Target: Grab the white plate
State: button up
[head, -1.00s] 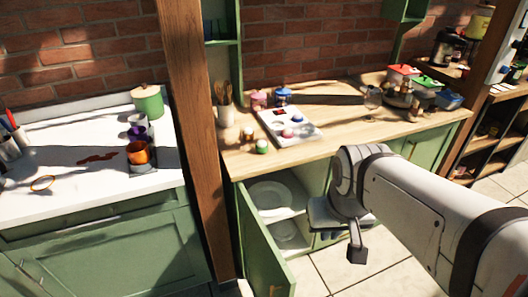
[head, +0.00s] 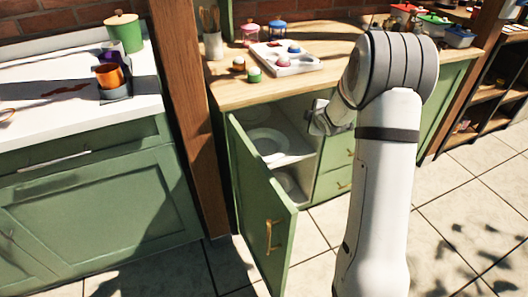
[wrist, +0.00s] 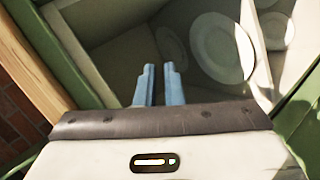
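A white plate (head: 268,141) lies flat on the upper shelf inside the open green cabinet. It also shows in the wrist view (wrist: 222,48), right of my fingers. A second pale round plate (head: 286,183) sits on the lower shelf, partly hidden by the door and shelf; it shows at the wrist view's upper right (wrist: 271,30). My gripper (wrist: 158,68) has its two blue fingers apart by a narrow gap, with nothing between them. In the head view it is at the right side of the cabinet opening, its fingertips hard to make out. It is not touching either plate.
The green cabinet door (head: 262,205) stands open towards me on the left. The shelf (head: 293,147) edge lies between the two plates. The wooden counter (head: 226,94) above holds a white tray (head: 287,65) and small jars. A wooden post (head: 190,120) stands left.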

jog(key=w+f+n+t+y+b, duration=0.1)
jog(key=w+f+n+y+b, duration=0.15)
jog(key=f, duration=0.55)
jog(key=w+f+n+t+y+b, duration=0.1)
jog(key=w+f+n+b, duration=0.2)
jog(key=f, duration=0.6)
jog(key=n+y+b, duration=0.2)
jog(key=n+y, duration=0.1)
jog(key=n, duration=0.1)
send_near(287, 155)
jog(key=w+a+r, duration=0.1)
jog(key=w+r, duration=0.1)
jog(key=shift+w+a+f+b, duration=0.15)
jog(key=shift+a+f+b, duration=0.1)
jog(key=shift+b, duration=0.05)
jog(key=b+x, duration=0.2)
jog(key=x, duration=0.4)
jog(key=shift+w+f, duration=0.1)
jog(key=shift+w, duration=0.2)
jog(key=shift+w+a, duration=0.15)
jog(key=shift+w, duration=0.2)
grip_shut()
